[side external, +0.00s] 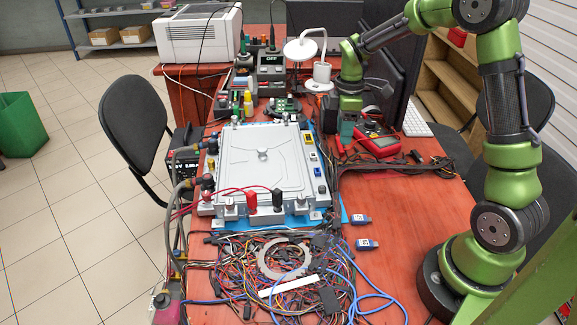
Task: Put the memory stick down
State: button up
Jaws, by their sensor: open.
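Two small memory sticks with blue bodies and silver plugs lie flat on the red-brown table, to the right of the blue mat. One memory stick (361,219) is close to the mat's right edge. The other memory stick (367,244) lies a little nearer the camera. I cannot tell which of them the task means. My gripper (346,146) is open and points down well behind both sticks, beside the red multimeter. It touches neither stick. Its fingertips are small and partly lost against the dark cables behind the grey unit.
A large grey metal unit (262,172) stands on a blue mat (345,214). A tangle of wires with a metal ring (284,258) covers the front of the table. The red multimeter (379,142) and black cables lie behind the sticks. Bare table is free right of them.

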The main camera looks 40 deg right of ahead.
jog(key=s+a+r+m+t, duration=0.3)
jog(key=s+a+r+m, duration=0.3)
jog(key=a+r, duration=0.45)
jog(key=s+a+r+m+t+y, duration=0.1)
jog(key=s+a+m+t, duration=0.1)
jog(key=s, duration=0.3)
jog(key=s+a+r+m+t+y, duration=0.1)
jog(key=s+a+r+m+t, duration=0.1)
jog(key=s+m, duration=0.3)
jog(key=shift+s+a+r, duration=0.3)
jog(key=shift+s+a, duration=0.1)
jog(key=shift+a, duration=0.4)
jog(key=shift+o, duration=0.6)
jog(key=shift+d, duration=0.1)
